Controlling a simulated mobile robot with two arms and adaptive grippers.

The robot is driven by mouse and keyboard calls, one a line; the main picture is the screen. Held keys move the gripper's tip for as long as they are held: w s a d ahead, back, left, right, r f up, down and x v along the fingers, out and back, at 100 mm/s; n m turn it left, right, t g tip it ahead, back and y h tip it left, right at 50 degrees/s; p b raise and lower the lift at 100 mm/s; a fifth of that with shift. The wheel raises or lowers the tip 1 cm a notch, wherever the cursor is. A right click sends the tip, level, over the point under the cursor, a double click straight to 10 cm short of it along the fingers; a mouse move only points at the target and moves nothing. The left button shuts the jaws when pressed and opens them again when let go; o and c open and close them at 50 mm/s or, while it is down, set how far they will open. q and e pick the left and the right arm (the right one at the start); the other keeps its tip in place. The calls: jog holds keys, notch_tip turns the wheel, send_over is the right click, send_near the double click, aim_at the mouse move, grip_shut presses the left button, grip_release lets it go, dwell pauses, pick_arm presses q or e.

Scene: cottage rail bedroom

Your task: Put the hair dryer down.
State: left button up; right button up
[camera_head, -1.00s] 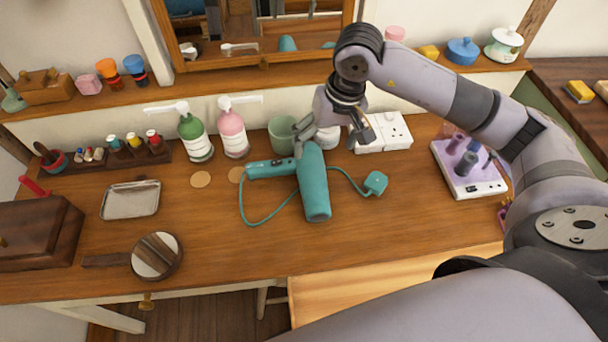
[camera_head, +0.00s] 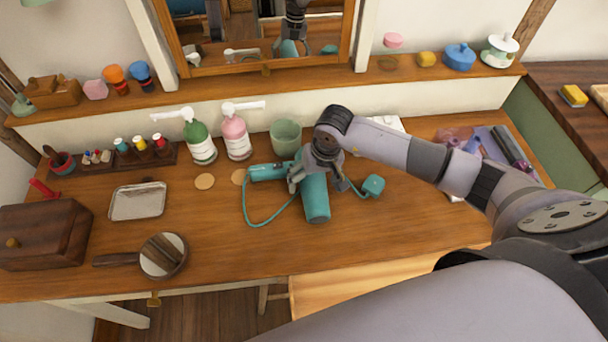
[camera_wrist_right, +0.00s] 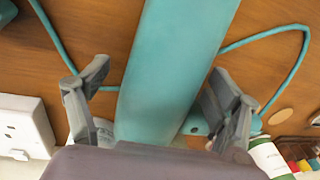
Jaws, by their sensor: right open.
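The teal hair dryer (camera_head: 316,205) lies on the wooden dressing table, its handle pointing left and its cord and plug (camera_head: 373,186) beside it. My right gripper (camera_head: 318,182) is over the barrel, with one finger on each side. In the right wrist view the teal barrel (camera_wrist_right: 175,70) runs between the two spread fingers of the gripper (camera_wrist_right: 160,74), with gaps visible on both sides. My gripper hides part of the dryer where barrel and handle meet. My left gripper is not in view.
Behind the dryer stand a green cup (camera_head: 286,138), a pink bottle (camera_head: 236,138) and a green bottle (camera_head: 200,142). A hand mirror (camera_head: 163,256) and metal tray (camera_head: 138,201) lie left. The table's front right is clear.

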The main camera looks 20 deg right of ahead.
jog(key=shift+f, duration=0.2)
jog(key=shift+c, duration=0.5)
jog(key=c, duration=1.8)
jog(key=shift+w+r, duration=0.1)
jog(key=shift+r, duration=0.05)
notch_tip(320, 180, up, 19)
jog(key=b, duration=0.3)
jog(key=s+a+r+n, duration=0.2)
jog(key=s, duration=0.4)
jog(key=shift+a+r, duration=0.3)
jog(key=shift+r, duration=0.1)
